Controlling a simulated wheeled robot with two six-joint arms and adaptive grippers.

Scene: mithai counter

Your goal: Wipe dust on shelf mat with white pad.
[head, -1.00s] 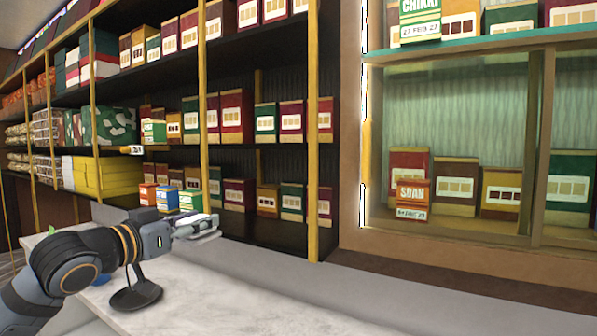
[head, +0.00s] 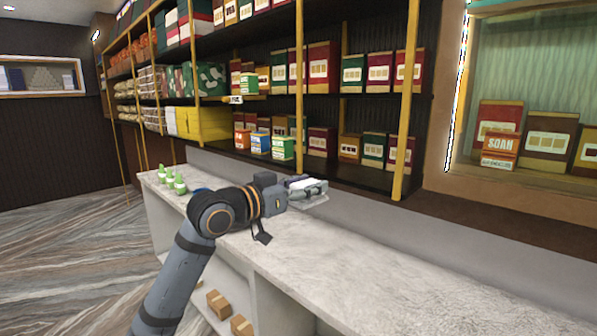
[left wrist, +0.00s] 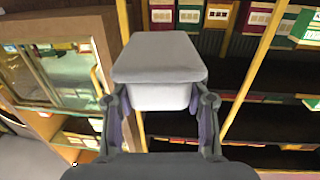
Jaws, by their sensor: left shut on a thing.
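My left gripper (head: 308,190) is shut on the white pad (head: 300,183) and holds it above the pale counter, in front of the lower shelf (head: 355,176). In the left wrist view, the pad (left wrist: 160,68) looks like a light grey-white block between the two fingers of the left gripper (left wrist: 160,106). The pad appears apart from the shelf. I cannot make out the shelf mat or any dust on it in these views. My right gripper is not in view.
The pale counter (head: 370,265) is clear to the right of my arm. Green-topped bottles (head: 172,180) stand at its far left end. Small boxes (head: 283,148) stand on the lower shelf, with a yellow upright post (head: 408,110) near them. A glass-fronted case (head: 540,90) is at right.

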